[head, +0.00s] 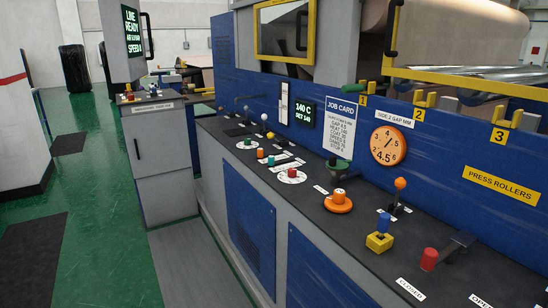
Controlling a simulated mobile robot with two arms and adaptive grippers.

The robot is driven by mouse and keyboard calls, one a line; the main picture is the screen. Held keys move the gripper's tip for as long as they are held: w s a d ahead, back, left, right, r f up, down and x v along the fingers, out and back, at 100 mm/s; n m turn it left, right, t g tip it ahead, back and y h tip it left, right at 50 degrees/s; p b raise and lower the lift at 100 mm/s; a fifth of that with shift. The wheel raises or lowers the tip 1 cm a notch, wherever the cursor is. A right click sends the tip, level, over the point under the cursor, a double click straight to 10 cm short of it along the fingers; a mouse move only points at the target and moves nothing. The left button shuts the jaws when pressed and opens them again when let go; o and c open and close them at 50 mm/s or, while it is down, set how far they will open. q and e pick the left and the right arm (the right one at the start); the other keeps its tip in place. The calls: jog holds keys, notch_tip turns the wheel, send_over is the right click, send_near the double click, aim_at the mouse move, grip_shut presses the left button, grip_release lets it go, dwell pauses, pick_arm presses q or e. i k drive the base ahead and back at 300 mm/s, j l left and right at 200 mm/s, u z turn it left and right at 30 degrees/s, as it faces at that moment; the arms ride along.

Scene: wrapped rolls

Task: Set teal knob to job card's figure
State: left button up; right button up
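A small teal-green knob (247,141) sits on a white round dial plate on the dark control ledge, left of the middle in the head view. Its pointer and scale figures are too small to read. The white job card (340,124) hangs on the blue machine front, headed JOB CARD. Its lines seem to list gap, heat, speed and others, but the figures are too small to read surely. Neither of my grippers shows in this view.
The ledge also bears a red knob on a white dial (292,174), an orange knob (338,202), a blue-and-yellow control (380,236), a red-capped lever (429,259) and an orange-ball lever (399,190). A green display (304,113) reads 140 C. Green floor (95,205) lies open left.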

aim_at(271, 159)
jog(key=i+j+z, duration=0.15)
jog(key=i, duration=0.3)
jog(key=i+j+z, duration=0.15)
jog(key=i+j, duration=0.2)
jog(key=i, duration=0.15)
jog(key=i+j+z, duration=0.15)
jog(key=i+j, duration=0.2)
jog(key=i, duration=0.1)
